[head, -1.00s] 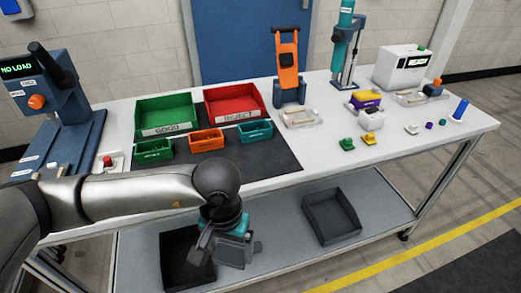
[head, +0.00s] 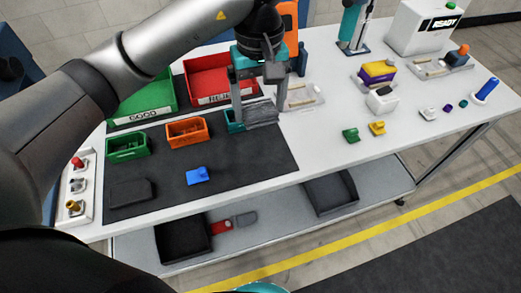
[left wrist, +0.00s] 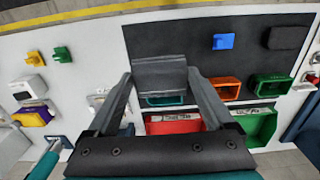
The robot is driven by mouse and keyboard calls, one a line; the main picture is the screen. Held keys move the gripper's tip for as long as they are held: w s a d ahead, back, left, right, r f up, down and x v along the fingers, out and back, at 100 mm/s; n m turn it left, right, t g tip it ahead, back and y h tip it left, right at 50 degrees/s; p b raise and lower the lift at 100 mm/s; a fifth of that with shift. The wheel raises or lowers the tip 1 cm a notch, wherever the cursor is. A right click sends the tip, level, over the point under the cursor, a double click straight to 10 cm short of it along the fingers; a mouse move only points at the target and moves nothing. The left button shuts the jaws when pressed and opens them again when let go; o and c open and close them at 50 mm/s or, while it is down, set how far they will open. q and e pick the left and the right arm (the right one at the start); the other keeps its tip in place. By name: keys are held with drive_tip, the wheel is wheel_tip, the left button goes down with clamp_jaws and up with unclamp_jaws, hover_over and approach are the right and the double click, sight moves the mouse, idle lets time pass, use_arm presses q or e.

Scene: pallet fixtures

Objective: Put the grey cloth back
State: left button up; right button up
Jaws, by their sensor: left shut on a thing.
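The grey cloth (head: 263,113) is a flat, ribbed grey piece. My left gripper (head: 255,118) points down over the back right of the dark mat (head: 240,160) and is shut on the cloth. In the left wrist view the cloth (left wrist: 160,72) spans the gap between the two fingertips. It partly covers the teal bin (head: 235,122), which also shows in the left wrist view (left wrist: 165,100). I cannot tell whether the cloth touches the bin or the mat. My right gripper is not in view.
Green (head: 128,146) and orange (head: 187,132) bins stand left of the teal one, before the large GOOD (head: 142,112) and REJECT (head: 215,95) bins. A blue part (head: 198,175) and a dark block (head: 130,193) lie on the mat. The mat's front right is clear.

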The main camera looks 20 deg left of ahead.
sight(259, 109)
use_arm(q)
wheel_tip(259, 109, down, 16)
drive_tip(key=shift+w+r+b, duration=0.1)
drive_tip(key=shift+b, duration=0.25)
drive_tip(key=o, duration=0.9)
wheel_tip(259, 109, up, 12)
drive_tip(key=shift+r, duration=0.1)
